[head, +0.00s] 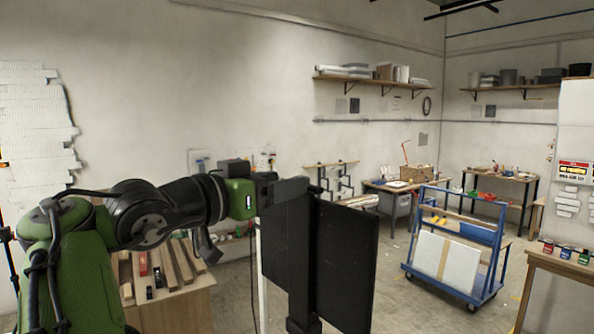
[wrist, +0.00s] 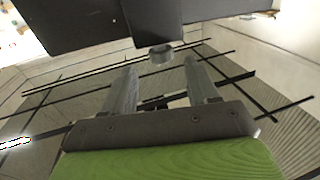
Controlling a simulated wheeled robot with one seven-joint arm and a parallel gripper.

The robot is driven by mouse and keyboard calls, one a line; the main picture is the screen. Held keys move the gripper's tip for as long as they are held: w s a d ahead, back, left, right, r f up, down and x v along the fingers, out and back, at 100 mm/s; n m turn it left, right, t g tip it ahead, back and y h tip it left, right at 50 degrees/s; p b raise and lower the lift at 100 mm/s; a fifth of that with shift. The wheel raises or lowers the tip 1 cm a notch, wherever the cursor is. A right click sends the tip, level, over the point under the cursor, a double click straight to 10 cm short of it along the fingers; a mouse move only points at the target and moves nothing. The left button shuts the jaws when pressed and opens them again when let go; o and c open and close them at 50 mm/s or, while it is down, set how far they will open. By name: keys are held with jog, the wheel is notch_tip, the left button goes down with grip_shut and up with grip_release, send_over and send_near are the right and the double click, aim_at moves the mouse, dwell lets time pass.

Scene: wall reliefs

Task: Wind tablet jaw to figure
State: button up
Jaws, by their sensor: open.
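A dark flat panel (head: 345,265) with a dark upright post (head: 300,255) stands in front of my arm in the head view. I cannot tell which part is the jaw, and no figure or scale can be read. In the wrist view dark flat parts (wrist: 95,12) cross the top. A short grey round knob (wrist: 161,54) hangs below them, just beyond my fingertips. My gripper (wrist: 160,63) is open, with its two grey fingers apart and nothing seen held between them. In the head view my gripper is at the panel's upper left; its fingertips cannot be made out there.
A wooden bench (head: 170,300) with wood pieces stands behind my arm. A blue cart (head: 455,250) with a pale board is at the right. Work tables (head: 400,185) line the back. Open floor (head: 400,300) lies between the panel and the cart.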

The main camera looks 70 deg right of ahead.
jog(key=p+x, duration=0.1)
jog(key=x, duration=0.3)
jog(key=shift+d+r+p, duration=0.15)
jog(key=shift+d+p, duration=0.05)
jog(key=shift+p, duration=0.2)
jog(key=shift+w+a, duration=0.1)
jog(key=shift+w, duration=0.05)
